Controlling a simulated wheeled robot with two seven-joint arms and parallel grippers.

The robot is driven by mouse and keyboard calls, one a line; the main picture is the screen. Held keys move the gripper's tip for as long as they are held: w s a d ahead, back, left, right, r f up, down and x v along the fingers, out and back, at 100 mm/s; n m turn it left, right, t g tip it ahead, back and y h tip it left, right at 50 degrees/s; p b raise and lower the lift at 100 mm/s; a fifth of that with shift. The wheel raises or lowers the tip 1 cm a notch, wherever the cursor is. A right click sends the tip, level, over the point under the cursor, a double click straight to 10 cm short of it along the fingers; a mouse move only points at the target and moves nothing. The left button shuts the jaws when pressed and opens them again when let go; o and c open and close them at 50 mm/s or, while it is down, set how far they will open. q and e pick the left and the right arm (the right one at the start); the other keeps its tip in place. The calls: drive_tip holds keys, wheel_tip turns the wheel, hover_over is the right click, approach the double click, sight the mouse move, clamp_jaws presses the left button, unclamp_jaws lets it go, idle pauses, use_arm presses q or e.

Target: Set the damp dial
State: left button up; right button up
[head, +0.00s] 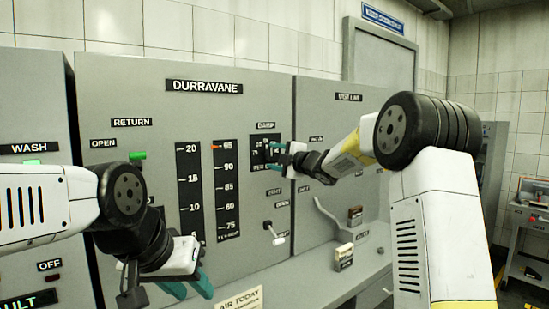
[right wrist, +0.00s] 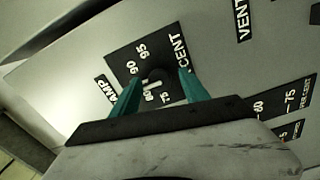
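The damp dial (head: 262,151) sits on a black plate on the grey DURRAVANE panel, under a DAMP label (head: 265,126). In the right wrist view the dial's dark knob (right wrist: 157,76) stands among the numbers 75, 80, 90 and 95. My right gripper (head: 275,156) is at the dial, its teal fingers apart on either side of the knob; contact is not clear. Its fingertips (right wrist: 160,79) partly cover the plate. Which number the knob points to is unclear. My left gripper (head: 192,287) hangs low in front of the panel, open and empty, away from the dial.
Two tall scales (head: 225,188) with printed numbers are left of the dial. A white-tipped lever (head: 277,238) sticks out below it. A green button (head: 137,156) is at the left. Small dark boxes (head: 344,255) stand at the right. VENT lettering (right wrist: 241,20) is near the dial.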

drive_tip(key=v, duration=0.7)
drive_tip(key=shift+s+d, duration=0.25)
drive_tip(key=shift+s, duration=0.05)
drive_tip(key=s+d+f+m+g+h, duration=0.1)
drive_tip(key=s+d+f+m+h, duration=0.2)
drive_tip(key=s+d+m+h, duration=0.85)
drive_tip(key=s+a+f+m+g+y, duration=0.1)
drive_tip(key=s+f+m+g, duration=0.2)
drive_tip(key=s, duration=1.1)
drive_tip(key=s+a+f+m+g+y, duration=0.1)
drive_tip(key=s+f+m+g, duration=0.3)
drive_tip(key=s+f+m, duration=0.4)
drive_tip(key=s+f+y, duration=0.1)
drive_tip(key=s, duration=0.6)
drive_tip(key=shift+a+f, duration=0.2)
drive_tip(key=shift+f, duration=0.15)
